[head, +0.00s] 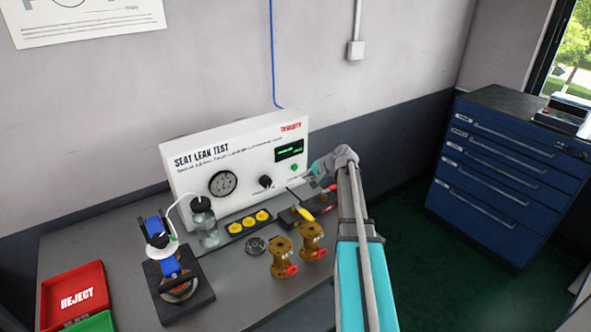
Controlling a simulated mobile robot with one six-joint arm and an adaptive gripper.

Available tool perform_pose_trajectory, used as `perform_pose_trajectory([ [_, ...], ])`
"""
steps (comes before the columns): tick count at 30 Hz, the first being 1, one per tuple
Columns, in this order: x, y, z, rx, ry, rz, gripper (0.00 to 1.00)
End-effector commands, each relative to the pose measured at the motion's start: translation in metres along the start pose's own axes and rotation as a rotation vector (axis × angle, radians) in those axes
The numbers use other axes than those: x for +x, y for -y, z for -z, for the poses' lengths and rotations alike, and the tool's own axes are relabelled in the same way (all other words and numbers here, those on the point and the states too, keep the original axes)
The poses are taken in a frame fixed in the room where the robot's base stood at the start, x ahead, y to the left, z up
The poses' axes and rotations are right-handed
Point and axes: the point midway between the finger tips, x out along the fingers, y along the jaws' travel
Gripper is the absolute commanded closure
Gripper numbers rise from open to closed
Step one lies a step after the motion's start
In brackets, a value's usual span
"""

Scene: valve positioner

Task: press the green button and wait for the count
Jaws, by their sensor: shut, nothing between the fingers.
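The white seat leak test panel (240,165) stands at the back of the grey bench. The small green button (294,167) is on its right side, below a dark display (289,150) with green lit characters too small to read. My gripper (308,177) is small and partly hidden by my wrist. It is shut and empty, close to the panel's right end, just right of and below the green button. I cannot tell whether it touches the panel; the button shows uncovered.
A gauge (223,183), a black knob (265,181) and a glass jar (204,225) are at the panel. Brass valves (282,262) and a tray of yellow caps (249,222) stand in front. A blue clamp fixture (172,265) and red reject bin (75,298) are left.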

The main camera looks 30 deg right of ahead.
Motion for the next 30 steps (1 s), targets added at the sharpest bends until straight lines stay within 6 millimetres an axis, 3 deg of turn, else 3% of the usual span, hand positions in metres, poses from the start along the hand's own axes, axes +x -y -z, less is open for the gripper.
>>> perform_pose_trajectory([
  [10, 0.019, 0.013, 0.014, -0.001, 0.000, 0.000, 1.00],
  [30, 0.021, 0.015, 0.015, 0.000, 0.000, 0.000, 1.00],
])
